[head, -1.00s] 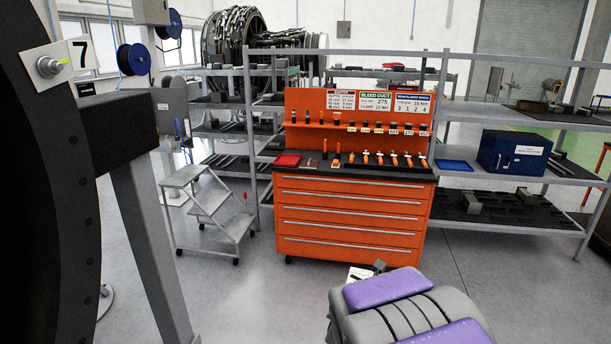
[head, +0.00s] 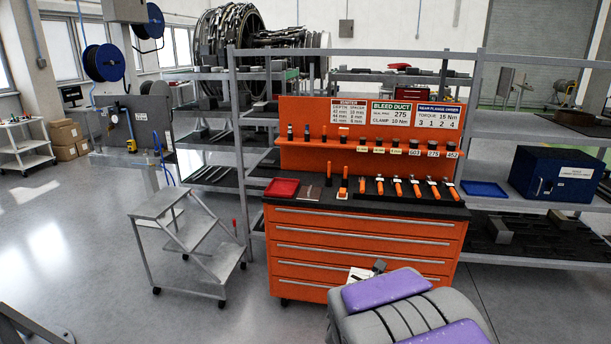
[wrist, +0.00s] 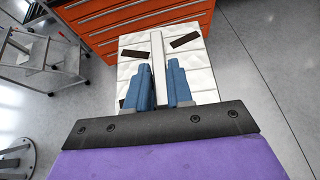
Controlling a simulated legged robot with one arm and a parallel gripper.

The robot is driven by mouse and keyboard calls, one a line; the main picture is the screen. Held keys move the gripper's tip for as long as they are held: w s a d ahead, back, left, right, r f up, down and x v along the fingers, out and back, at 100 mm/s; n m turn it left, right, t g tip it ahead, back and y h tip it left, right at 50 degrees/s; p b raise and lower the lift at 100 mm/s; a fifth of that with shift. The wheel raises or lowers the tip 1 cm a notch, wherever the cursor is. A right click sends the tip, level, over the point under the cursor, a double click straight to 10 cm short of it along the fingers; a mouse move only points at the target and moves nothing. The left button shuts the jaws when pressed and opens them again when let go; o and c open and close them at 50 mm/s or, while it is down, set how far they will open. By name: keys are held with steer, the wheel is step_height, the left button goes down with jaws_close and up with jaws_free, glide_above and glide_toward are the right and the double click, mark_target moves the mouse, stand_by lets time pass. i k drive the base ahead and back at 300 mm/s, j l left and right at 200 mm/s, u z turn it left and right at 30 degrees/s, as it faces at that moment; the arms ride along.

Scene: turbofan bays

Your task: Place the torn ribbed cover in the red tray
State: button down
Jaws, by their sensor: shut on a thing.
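The ribbed cover (wrist: 202,62) is a white quilted panel with a raised middle rib and dark torn patches. In the wrist view my gripper (wrist: 159,74) has its blue fingers closed on that rib, one on each side. In the head view only a small white piece of the cover (head: 357,275) shows past my arm, which hides most of it. The red tray (head: 283,188) lies on the left end of the black top of the orange tool cabinet, ahead of my gripper and to its left. The tray looks empty.
The orange cabinet (head: 355,250) carries orange-handled tools (head: 415,187) right of the tray. Grey steps (head: 185,245) stand left of it. Shelves on the right hold a blue tray (head: 485,190) and a blue case (head: 555,175). The floor at left is mostly clear.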

mark_target(284, 188)
steer(key=i, duration=1)
steer(key=i+u, duration=0.1)
steer(key=i, duration=0.95)
steer(key=i+l, duration=0.2)
steer(key=i, duration=0.8)
